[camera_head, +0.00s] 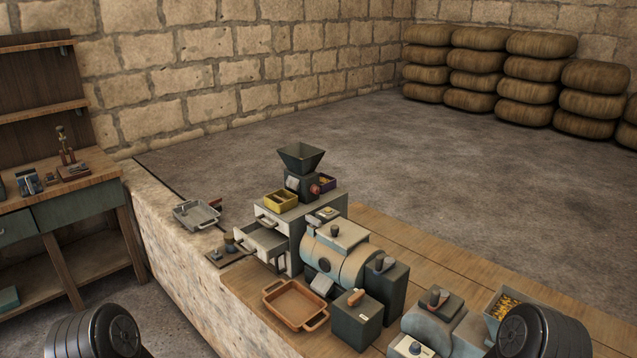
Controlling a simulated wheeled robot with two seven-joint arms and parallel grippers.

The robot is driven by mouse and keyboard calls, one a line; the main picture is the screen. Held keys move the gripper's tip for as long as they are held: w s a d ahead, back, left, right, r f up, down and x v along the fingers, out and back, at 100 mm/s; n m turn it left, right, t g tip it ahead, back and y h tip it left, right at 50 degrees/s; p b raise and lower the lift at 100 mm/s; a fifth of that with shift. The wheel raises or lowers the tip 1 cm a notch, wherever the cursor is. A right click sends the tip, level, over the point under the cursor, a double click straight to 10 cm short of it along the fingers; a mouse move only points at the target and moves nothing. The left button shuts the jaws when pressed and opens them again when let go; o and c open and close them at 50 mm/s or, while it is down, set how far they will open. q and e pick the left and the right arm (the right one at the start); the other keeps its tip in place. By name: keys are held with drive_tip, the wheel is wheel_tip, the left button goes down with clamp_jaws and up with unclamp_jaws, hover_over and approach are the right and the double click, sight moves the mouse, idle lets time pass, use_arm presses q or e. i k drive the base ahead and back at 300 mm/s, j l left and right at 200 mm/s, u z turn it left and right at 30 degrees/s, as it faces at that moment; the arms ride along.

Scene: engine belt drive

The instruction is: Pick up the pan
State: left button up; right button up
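Two shallow pans with handles are in view. A copper-brown rectangular pan (289,310) lies flat near the front edge of the wooden worktop, and it looks empty. A grey metal pan (190,222) sits further left on the stone ledge and also looks empty. I cannot tell which one the task means. Only dark rounded parts of my arms show at the bottom left and bottom right corners. Neither of my grippers is in view.
Behind the copper pan stand an open-drawered cabinet (302,216) with a hopper (301,157) on top and a cream cylindrical machine (346,266). A dark box (357,321) is close to the pan's right. A workbench (60,190) stands left; sacks (535,75) are stacked far back.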

sight(321, 183)
drive_tip(key=i+j+u, duration=0.1)
drive_tip(key=i+j, duration=1.15)
drive_tip(key=i, duration=0.1)
